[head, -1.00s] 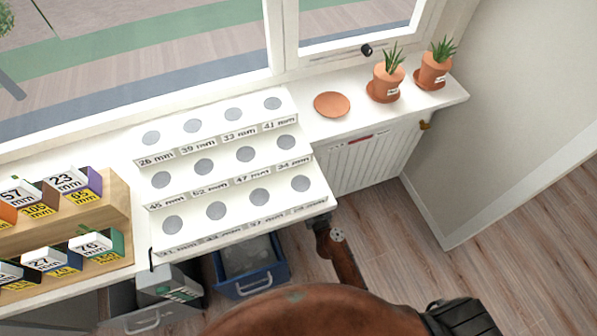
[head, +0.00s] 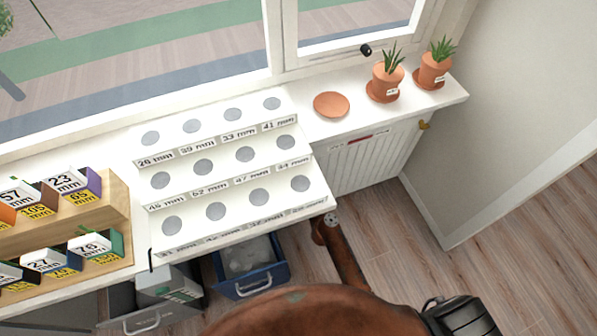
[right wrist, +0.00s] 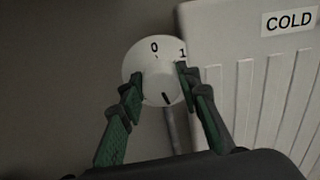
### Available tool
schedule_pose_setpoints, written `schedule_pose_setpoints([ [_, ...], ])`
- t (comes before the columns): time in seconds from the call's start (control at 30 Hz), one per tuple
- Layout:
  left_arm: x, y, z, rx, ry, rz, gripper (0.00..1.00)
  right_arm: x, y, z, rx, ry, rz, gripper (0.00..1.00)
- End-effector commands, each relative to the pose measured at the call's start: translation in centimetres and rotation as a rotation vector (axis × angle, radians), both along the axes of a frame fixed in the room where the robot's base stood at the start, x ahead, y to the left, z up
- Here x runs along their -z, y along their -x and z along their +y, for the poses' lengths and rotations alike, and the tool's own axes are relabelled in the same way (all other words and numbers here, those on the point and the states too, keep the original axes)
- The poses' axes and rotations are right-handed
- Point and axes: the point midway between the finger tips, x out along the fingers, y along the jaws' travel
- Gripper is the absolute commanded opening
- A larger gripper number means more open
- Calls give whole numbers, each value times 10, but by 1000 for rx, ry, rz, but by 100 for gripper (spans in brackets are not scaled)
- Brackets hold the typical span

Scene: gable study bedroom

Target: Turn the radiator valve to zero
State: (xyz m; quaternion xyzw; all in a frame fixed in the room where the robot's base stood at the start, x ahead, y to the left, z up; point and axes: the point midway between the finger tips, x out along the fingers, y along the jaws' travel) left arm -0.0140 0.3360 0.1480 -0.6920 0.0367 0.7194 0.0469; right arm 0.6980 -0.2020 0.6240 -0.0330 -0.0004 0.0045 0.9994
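The white radiator valve (right wrist: 163,86) fills the middle of the right wrist view. Its face shows a 0 at the top and a 1 to the right. A dark pointer mark on the knob faces down, away from the 0. My right gripper (right wrist: 161,74) has one dark green finger on each side of the knob, with the fingertips very close to it. Whether they press on it I cannot tell. The white radiator (right wrist: 245,90) stands right of the valve; it also shows under the sill in the head view (head: 370,165). My left gripper is not in view.
A COLD label (right wrist: 289,20) is on the radiator. The windowsill (head: 325,133) above carries two potted plants (head: 387,78) (head: 433,65) and an empty saucer (head: 331,104). A stepped white rack (head: 230,190) and a blue drawer (head: 250,285) are to the left. The floor at right is clear.

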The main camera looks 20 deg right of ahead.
Motion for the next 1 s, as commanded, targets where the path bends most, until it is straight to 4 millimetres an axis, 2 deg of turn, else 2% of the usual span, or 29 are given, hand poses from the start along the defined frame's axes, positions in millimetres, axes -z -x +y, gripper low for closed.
schedule_pose_setpoints([
  [0.3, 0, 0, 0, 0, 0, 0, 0, 0, 0, 0, 0, 0, 0, 6],
  [0.67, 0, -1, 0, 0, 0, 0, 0, 0, 0, 1, 0, 69, -2, 6],
  [1.0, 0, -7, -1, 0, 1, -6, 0, 1, 0, 2, -2, 327, -10, 6],
])
